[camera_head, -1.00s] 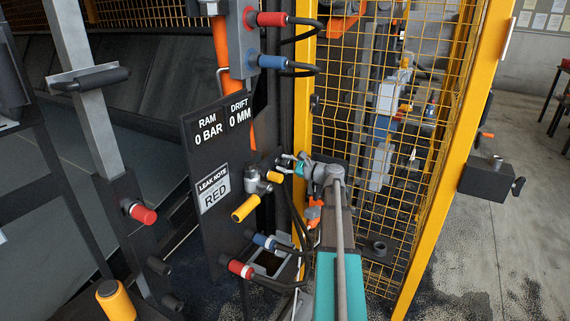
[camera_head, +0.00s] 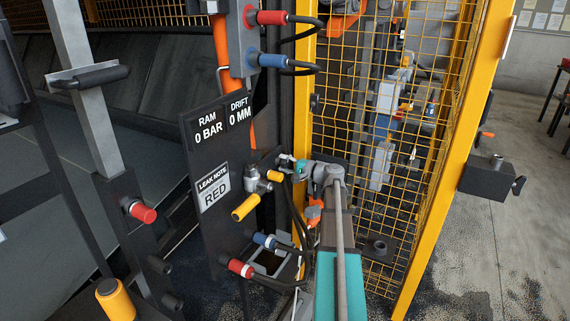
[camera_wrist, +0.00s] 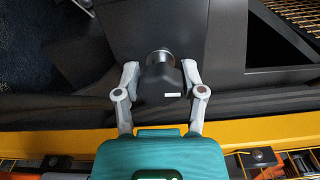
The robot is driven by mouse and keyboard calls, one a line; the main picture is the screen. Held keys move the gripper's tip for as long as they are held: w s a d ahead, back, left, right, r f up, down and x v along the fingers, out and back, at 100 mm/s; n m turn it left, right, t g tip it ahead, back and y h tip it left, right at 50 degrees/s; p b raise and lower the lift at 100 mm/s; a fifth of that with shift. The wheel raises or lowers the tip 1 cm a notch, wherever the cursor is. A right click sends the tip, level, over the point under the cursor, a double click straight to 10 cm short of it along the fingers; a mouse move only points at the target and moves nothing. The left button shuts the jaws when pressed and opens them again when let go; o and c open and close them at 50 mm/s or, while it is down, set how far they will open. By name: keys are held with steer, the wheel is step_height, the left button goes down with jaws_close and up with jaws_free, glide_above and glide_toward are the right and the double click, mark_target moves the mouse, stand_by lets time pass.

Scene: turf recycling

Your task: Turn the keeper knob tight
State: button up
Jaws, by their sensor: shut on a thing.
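The keeper knob (camera_wrist: 163,84) is dark, with a small white mark on its face and a silver collar behind it. In the wrist view it sits between the two pale fingers of my gripper (camera_wrist: 160,74), which is shut on it from both sides. In the head view my gripper (camera_head: 289,164) is at the right edge of the dark panel (camera_head: 222,226), beside the yellow post. The knob itself is small and mostly hidden there by the fingers.
A valve with a yellow handle (camera_head: 246,208) is close left of my gripper. Blue (camera_head: 263,241) and red (camera_head: 240,268) hose couplings with black hoses are below. A yellow mesh guard (camera_head: 385,140) stands behind my arm. Signs read 0 BAR, 0 MM and RED.

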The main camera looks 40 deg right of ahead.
steer(key=shift+w+d+n, duration=0.1)
steer(key=shift+n, duration=0.4)
steer(key=o, duration=1.2)
steer(key=shift+c, duration=0.2)
steer(key=shift+s, duration=0.2)
steer(key=v, duration=1.1)
steer(key=shift+s, duration=0.35)
steer(key=shift+d, duration=0.1)
